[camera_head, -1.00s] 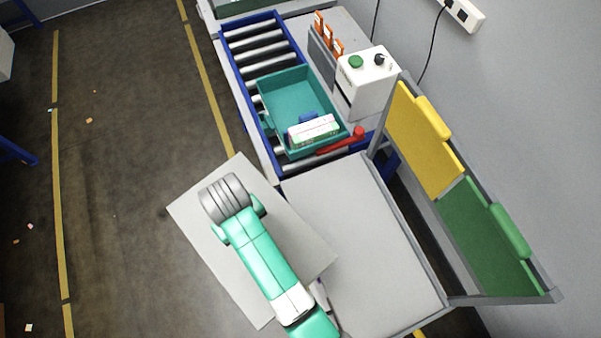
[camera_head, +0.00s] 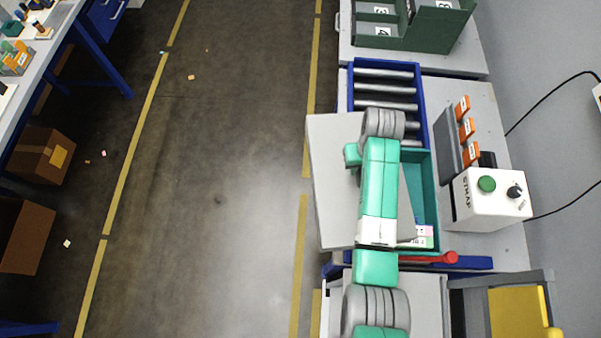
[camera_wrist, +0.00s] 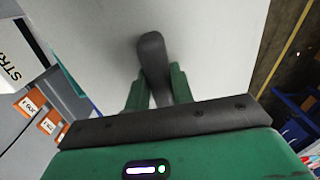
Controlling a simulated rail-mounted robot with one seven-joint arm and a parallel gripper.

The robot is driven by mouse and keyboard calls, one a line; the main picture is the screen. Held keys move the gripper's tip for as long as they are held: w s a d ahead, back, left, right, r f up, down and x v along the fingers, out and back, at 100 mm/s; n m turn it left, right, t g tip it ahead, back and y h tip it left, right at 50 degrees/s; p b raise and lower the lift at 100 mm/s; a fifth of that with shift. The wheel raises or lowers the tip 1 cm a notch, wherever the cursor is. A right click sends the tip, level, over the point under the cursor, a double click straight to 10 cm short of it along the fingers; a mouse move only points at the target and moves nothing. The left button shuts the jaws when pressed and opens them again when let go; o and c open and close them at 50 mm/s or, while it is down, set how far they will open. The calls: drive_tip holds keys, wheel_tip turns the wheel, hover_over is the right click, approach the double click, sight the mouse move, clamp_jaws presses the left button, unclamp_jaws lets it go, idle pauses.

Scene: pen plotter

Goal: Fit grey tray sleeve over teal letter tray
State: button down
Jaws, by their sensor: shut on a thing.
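The grey tray sleeve (camera_head: 332,185) shows as a large, flat, light grey panel beneath my arm. It also fills most of the wrist view (camera_wrist: 90,50). My gripper (camera_wrist: 160,84) is shut on the sleeve's dark upright handle (camera_wrist: 152,52). In the head view my arm hides the jaws. The teal letter tray (camera_head: 431,190) sits on the roller conveyor. The sleeve and arm cover its left part from above, and the sleeve reaches well left of it. The sleeve's height above the tray cannot be told. A white printed packet (camera_head: 424,238) shows at the tray's near end.
A red lever (camera_head: 432,259) lies across the conveyor's near end. A white strap box (camera_head: 488,199) with a green button and orange-tagged holders (camera_head: 467,129) stand at the right. Dark green bins (camera_head: 420,30) stand beyond the rollers.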

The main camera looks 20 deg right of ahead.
drive_tip(key=s+d+m, duration=0.1)
drive_tip(key=s+d, duration=0.7)
drive_tip(key=d, duration=0.6)
drive_tip(key=shift+s+f+m, duration=0.3)
drive_tip(key=shift+s+m, duration=0.05)
drive_tip(key=shift+m, duration=0.05)
drive_tip(key=shift+r+p, duration=0.1)
drive_tip(key=shift+p, duration=0.4)
wheel_tip(320, 180, down, 6)
drive_tip(key=b, duration=0.4)
drive_tip(key=shift+f, duration=0.25)
drive_tip(key=shift+f+b, duration=0.7)
drive_tip(key=shift+f, duration=0.05)
drive_tip(key=shift+f, duration=0.1)
drive_tip(key=shift+f+b, duration=0.35)
